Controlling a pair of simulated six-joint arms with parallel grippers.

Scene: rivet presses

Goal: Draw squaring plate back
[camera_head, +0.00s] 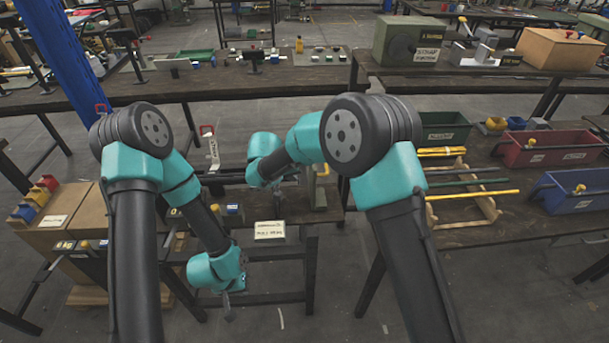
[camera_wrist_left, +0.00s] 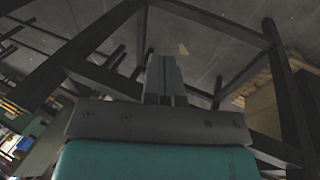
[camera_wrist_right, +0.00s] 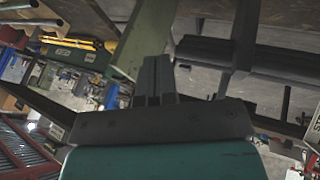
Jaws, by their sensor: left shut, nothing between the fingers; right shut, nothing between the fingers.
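I cannot make out the squaring plate for certain; my arms cover much of the middle bench (camera_head: 232,180). My right gripper (camera_head: 297,174) is over that bench, small and partly hidden by its wrist. In the right wrist view its fingers (camera_wrist_right: 155,80) are together and empty. They point toward a green upright (camera_wrist_right: 148,38) and a dark grey bar (camera_wrist_right: 205,52); whether they touch either is unclear. My left gripper (camera_head: 229,312) hangs low in front of the bench, pointing down. In the left wrist view its fingers (camera_wrist_left: 165,78) are together and empty, above the floor.
A white label (camera_head: 270,230) is on the bench's front edge. On the right bench are a wooden rack (camera_head: 455,226) with coloured rods, a green bin (camera_head: 445,134), a red bin (camera_head: 548,149) and a blue bin (camera_head: 575,192). Dark bench legs surround the left gripper.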

